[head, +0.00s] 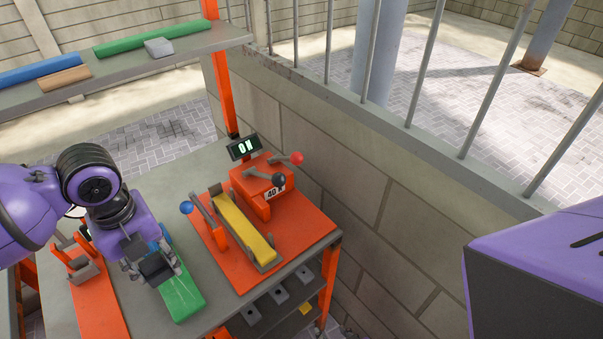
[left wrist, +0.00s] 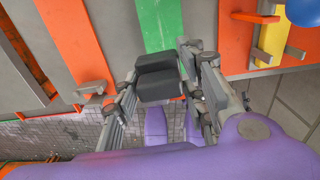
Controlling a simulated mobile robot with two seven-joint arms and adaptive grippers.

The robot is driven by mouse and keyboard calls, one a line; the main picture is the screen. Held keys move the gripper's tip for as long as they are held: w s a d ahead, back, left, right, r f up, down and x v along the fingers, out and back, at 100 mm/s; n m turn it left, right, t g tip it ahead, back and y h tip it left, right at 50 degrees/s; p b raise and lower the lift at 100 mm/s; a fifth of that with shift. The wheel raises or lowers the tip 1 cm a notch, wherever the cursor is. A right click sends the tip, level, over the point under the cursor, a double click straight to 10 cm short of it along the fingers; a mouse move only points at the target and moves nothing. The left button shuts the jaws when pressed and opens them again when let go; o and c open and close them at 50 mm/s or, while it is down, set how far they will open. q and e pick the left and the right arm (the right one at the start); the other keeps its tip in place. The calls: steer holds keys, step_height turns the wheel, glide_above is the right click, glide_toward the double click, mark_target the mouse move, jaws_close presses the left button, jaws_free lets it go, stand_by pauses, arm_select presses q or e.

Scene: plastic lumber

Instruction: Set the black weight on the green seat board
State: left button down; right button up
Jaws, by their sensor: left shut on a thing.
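The green seat board (head: 183,299) lies on the grey workbench, left of the orange fixture with the yellow bar. It also shows at the top of the left wrist view (left wrist: 161,22). My left gripper (head: 150,265) is over the left part of the board and shut on the black weight (left wrist: 159,84). In the left wrist view the dark block sits between the two fingers and overlaps the near part of the board. The fingers partly hide the weight in the head view (head: 157,271). I cannot tell whether the weight touches the board. My right gripper is not in view.
An orange fixture (head: 213,263) with a yellow bar (head: 246,228), levers and a small display (head: 243,146) stands to the right. Another orange plate (head: 102,306) lies left of the board. A shelf (head: 130,70) with coloured planks is behind. A block wall borders the right.

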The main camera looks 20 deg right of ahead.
mark_target(163, 268)
arm_select(q)
steer(key=shift+w+d+r, duration=0.1)
steer(key=shift+w+d, duration=0.25)
steer(key=shift+d, duration=0.2)
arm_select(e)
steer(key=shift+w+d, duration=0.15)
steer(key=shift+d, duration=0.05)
arm_select(q)
steer(key=shift+s+a, duration=0.1)
steer(key=shift+a, duration=0.1)
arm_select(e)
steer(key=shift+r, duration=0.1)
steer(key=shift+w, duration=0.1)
arm_select(q)
steer(key=shift+d+r, duration=0.1)
step_height(163, 268, down, 4)
steer(key=shift+r+b, duration=0.15)
steer(key=shift+b, duration=0.15)
steer(key=shift+f, duration=1.15)
steer(key=shift+f+b, duration=0.15)
steer(key=shift+b, duration=0.15)
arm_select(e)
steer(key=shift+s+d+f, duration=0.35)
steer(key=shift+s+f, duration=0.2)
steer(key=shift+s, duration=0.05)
